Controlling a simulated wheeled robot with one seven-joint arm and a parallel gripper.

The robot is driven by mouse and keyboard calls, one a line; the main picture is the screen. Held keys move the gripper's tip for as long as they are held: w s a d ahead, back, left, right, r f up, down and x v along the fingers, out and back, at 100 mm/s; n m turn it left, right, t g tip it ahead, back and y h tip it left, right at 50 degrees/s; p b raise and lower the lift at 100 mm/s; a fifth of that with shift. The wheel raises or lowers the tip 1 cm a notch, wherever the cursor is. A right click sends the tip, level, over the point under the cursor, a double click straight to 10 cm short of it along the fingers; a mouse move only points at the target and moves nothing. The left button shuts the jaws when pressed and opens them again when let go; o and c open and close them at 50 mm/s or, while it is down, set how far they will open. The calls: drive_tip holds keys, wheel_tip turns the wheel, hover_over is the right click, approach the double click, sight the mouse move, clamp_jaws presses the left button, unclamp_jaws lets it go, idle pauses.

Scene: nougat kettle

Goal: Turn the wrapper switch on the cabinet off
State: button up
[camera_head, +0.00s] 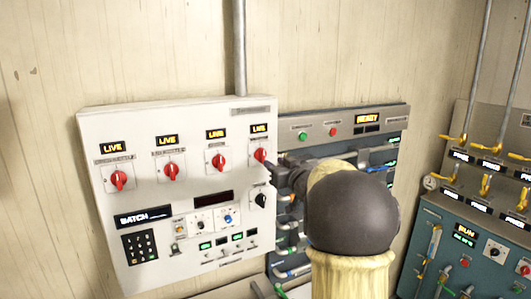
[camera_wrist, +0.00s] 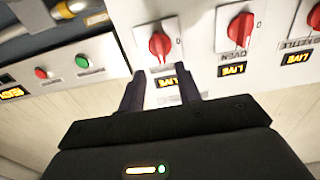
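The white cabinet (camera_head: 160,200) on the wall carries a row of red rotary switches, each under a lit LIVE sign. The rightmost switch (camera_head: 260,155) is closest to my gripper (camera_head: 276,172); its label is too small to read or hidden. In the wrist view, which is upside down, this red knob (camera_wrist: 160,45) lies just beyond and between my gripper's two dark fingers (camera_wrist: 160,88). The fingers stand apart with nothing between them and do not visibly touch the knob. Its LIVE sign (camera_wrist: 168,82) is lit. The switch marked OVEN (camera_wrist: 240,30) is beside it.
A black knob (camera_head: 260,200) sits below the rightmost switch. A grey panel with green and red buttons (camera_head: 332,131) and a READY sign is to the right, partly behind my arm. A teal cabinet (camera_head: 450,225) with yellow levers stands farther right.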

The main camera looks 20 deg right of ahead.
sight(264, 155)
drive_tip(key=w+p, duration=0.2)
drive_tip(key=w, duration=0.5)
drive_tip(key=shift+w+a+p, duration=0.1)
drive_tip(key=shift+a+p, duration=0.05)
drive_tip(key=shift+p, duration=0.25)
drive_tip(key=shift+c, duration=0.4)
clamp_jaws()
